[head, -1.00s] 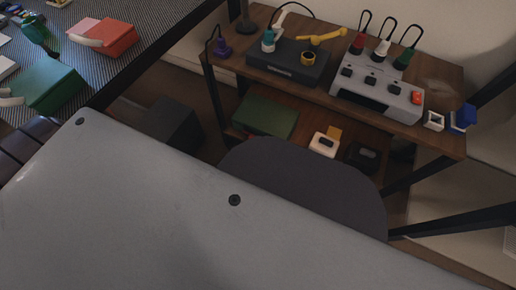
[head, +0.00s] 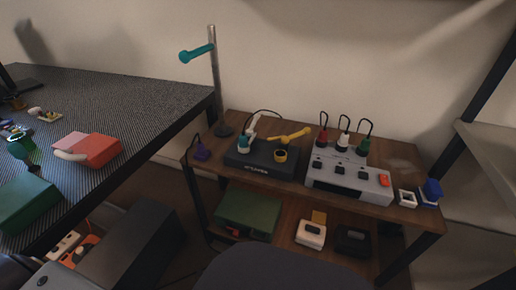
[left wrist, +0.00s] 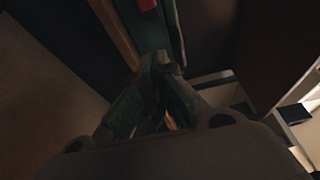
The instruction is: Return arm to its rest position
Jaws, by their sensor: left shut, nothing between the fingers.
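In the left wrist view my left gripper (left wrist: 160,68) has its dark green fingers together, with nothing seen between them. It points into a dim area near dark upright panels. Neither gripper shows in the head view, and my right gripper is in no view. A grey part of my own body fills the lower left corner of the head view.
A wooden bench (head: 400,209) holds a dark soldering station (head: 262,170), a grey box with plugs (head: 345,187) and a lamp stand (head: 215,85). The textured worktable (head: 130,98) at left carries a red box (head: 98,149) and a green box (head: 25,203). A dark chair (head: 285,272) stands in front.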

